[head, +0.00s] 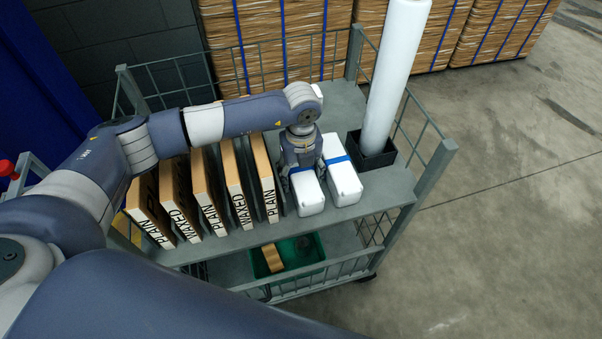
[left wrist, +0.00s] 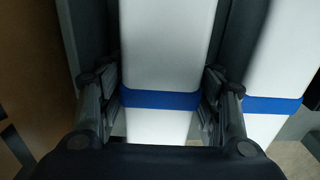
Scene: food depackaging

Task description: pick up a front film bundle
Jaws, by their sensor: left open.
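Two white film bundles, each with a blue band, lie side by side on the cart's top shelf. The left bundle (head: 308,196) is under my left gripper (head: 304,172). The right bundle (head: 343,180) lies just beside it. In the left wrist view, my left gripper (left wrist: 160,105) is open, with one finger on each side of the left bundle (left wrist: 160,50) at its blue band. Whether the fingers touch it is unclear. The right bundle (left wrist: 280,70) is to the right of the fingers. My right gripper is not in view.
Several upright brown packs (head: 237,190) marked PLAIN or WAXED stand left of the bundles. A tall white roll (head: 392,75) stands in a black holder (head: 372,152) at the right. The cart (head: 432,185) has mesh sides; a green crate (head: 312,262) sits below.

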